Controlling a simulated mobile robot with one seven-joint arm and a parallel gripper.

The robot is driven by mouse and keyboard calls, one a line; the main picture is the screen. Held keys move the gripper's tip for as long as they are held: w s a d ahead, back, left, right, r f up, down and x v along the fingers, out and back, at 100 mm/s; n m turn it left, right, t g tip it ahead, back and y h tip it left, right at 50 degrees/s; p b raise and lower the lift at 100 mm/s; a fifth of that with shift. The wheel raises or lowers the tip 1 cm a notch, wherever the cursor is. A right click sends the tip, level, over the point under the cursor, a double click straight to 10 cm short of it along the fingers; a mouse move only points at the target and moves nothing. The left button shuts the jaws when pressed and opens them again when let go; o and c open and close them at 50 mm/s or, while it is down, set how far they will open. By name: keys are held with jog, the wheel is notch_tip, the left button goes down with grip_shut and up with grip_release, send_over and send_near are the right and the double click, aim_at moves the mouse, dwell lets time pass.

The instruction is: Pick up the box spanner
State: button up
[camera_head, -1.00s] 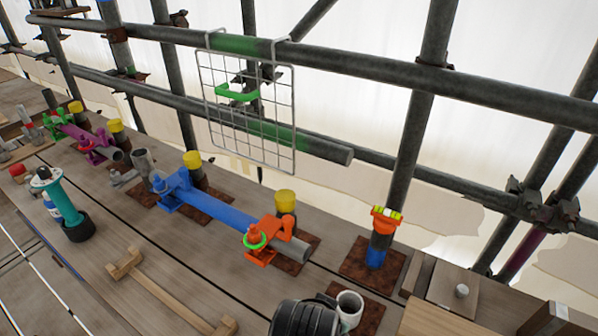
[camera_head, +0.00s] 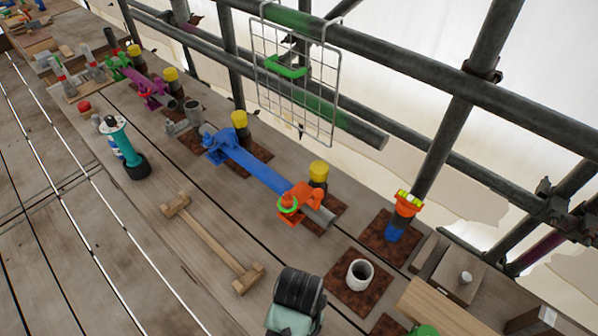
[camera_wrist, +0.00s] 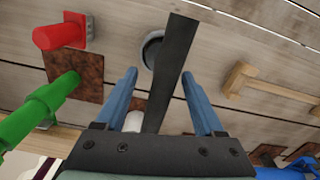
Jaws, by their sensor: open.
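In the wrist view a long dark grey bar (camera_wrist: 174,62) runs up the picture between my fingers. It appears to be the box spanner, but I cannot be sure. A grey round rim (camera_wrist: 152,48) shows partly behind it; I cannot tell whether the two are joined. My gripper (camera_wrist: 160,74) is open, with one blue finger on each side of the bar and a visible gap on both sides. The bar's lower end is close to the gripper body and partly hidden.
A red post (camera_wrist: 60,36) and a green pipe (camera_wrist: 35,118) stand left in the wrist view. A wooden crosspiece (camera_head: 212,242) lies on the planks. A white cup (camera_head: 360,273) and an orange-topped post (camera_head: 405,208) stand right. A wire grid (camera_head: 297,80) hangs on the rail.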

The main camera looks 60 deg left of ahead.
jog(key=shift+a+f+p, duration=0.15)
jog(key=shift+f+p, duration=0.45)
jog(key=shift+f, duration=2.35)
grip_shut()
jog(key=shift+w, duration=0.1)
